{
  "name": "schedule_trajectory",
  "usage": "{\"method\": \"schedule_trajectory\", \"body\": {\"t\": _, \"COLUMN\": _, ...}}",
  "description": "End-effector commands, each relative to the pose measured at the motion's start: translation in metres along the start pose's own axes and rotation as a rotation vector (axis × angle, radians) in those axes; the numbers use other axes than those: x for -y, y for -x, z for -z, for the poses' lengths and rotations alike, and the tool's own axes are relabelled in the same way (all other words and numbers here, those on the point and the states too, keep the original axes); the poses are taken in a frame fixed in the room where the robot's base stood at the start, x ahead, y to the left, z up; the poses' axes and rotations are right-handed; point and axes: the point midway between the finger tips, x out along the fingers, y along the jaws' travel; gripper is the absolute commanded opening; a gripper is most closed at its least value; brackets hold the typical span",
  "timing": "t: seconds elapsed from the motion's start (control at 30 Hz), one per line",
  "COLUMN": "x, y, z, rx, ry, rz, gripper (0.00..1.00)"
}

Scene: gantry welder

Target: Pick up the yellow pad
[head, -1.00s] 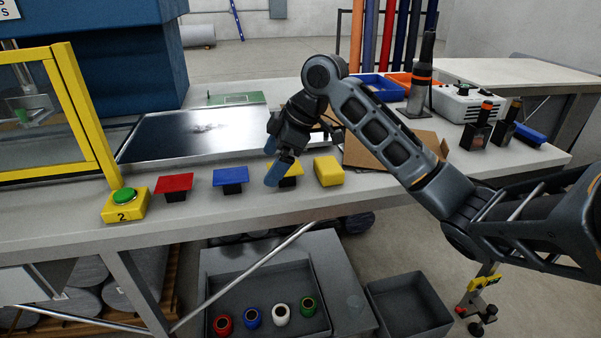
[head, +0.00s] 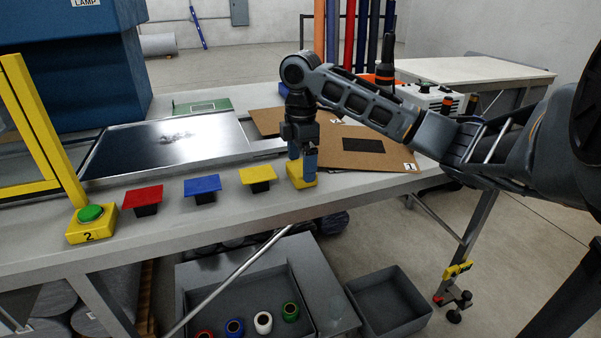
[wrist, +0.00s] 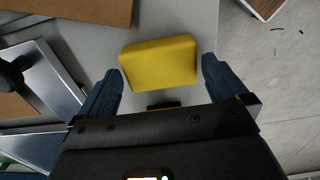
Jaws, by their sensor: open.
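A thick yellow block with rounded edges (head: 301,182), which looks like the yellow pad, lies on the grey bench near its front edge. My gripper (head: 302,163) points down over it, open, with its blue fingers partly covering the block in the head view. In the wrist view the yellow block (wrist: 160,63) shows between the two open fingertips (wrist: 163,68), with a gap on each side. I cannot tell how far the fingertips reach down beside it. A thin yellow plate on a black base (head: 258,177) stands just left of the block.
A blue plate (head: 202,186) and a red plate (head: 142,197) on black bases stand further left, then a green button (head: 90,213). Brown cardboard (head: 375,150) lies behind and right of the block. A tray with several coloured rolls (head: 250,300) sits below the bench.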

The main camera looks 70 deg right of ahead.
Motion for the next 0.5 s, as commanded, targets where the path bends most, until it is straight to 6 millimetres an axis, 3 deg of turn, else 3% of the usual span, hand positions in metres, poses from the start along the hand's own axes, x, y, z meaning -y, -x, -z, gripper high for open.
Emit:
{"method": "schedule_trajectory", "body": {"t": 0.2, "x": 0.000, "y": -0.021, "z": 0.000, "rx": 0.000, "ry": -0.001, "rz": 0.000, "gripper": 1.00}}
{"method": "schedule_trajectory", "body": {"t": 0.43, "x": 0.000, "y": -0.023, "z": 0.000, "rx": 0.000, "ry": 0.000, "rz": -0.001, "gripper": 1.00}}
{"method": "schedule_trajectory", "body": {"t": 0.5, "x": 0.000, "y": -0.023, "z": 0.000, "rx": 0.000, "ry": 0.000, "rz": -0.001, "gripper": 0.94}}
